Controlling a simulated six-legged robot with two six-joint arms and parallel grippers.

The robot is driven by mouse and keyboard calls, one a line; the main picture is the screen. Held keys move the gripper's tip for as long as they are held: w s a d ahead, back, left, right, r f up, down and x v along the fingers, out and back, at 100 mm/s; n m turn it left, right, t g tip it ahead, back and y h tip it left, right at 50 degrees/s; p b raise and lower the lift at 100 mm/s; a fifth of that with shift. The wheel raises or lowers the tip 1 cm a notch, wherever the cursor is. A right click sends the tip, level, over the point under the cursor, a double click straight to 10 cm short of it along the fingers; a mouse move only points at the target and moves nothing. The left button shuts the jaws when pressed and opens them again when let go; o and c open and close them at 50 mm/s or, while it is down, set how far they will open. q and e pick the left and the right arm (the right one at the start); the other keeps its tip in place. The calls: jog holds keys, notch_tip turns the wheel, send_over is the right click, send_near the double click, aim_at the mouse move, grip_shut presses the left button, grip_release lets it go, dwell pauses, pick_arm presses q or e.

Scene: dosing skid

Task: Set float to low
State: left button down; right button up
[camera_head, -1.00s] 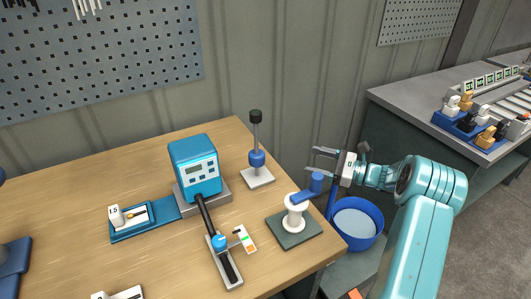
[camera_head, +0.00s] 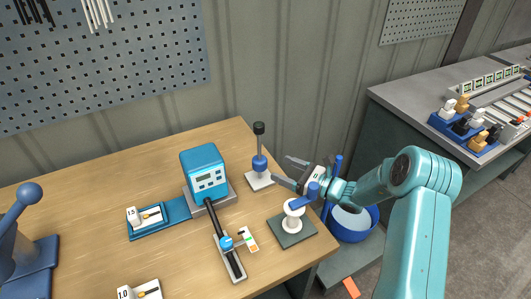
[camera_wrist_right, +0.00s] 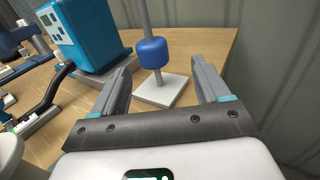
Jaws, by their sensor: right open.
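The float is a blue collar (camera_head: 259,163) on an upright grey rod with a black cap (camera_head: 259,128). The rod stands on a white square base (camera_head: 260,181) near the table's back right edge. The float sits on the lower part of the rod, a little above the base. In the right wrist view the float (camera_wrist_right: 152,52) is ahead, between the lines of the two fingers. My right gripper (camera_head: 281,168) is open and empty, just right of the float and apart from it. My left gripper is not in view.
A blue meter box (camera_head: 204,172) stands left of the float. A white spool with a blue handle (camera_head: 292,218) stands in front, close below my right gripper. A blue bucket (camera_head: 352,228) is off the table's right edge. A blue ball lever (camera_head: 30,193) is at far left.

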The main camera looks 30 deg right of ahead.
aim_at(266, 163)
jog(key=shift+w+a+r, duration=0.45)
jog(key=shift+a+r, duration=0.15)
jog(key=shift+a, duration=0.2)
jog(key=p+x, duration=0.2)
jog(key=x, duration=0.5)
jog(key=shift+a+f, duration=0.15)
grip_shut()
notch_tip(266, 163, down, 4)
jog(key=b, duration=0.4)
jog(key=shift+f, duration=0.2)
jog(key=shift+r, duration=0.1)
grip_release()
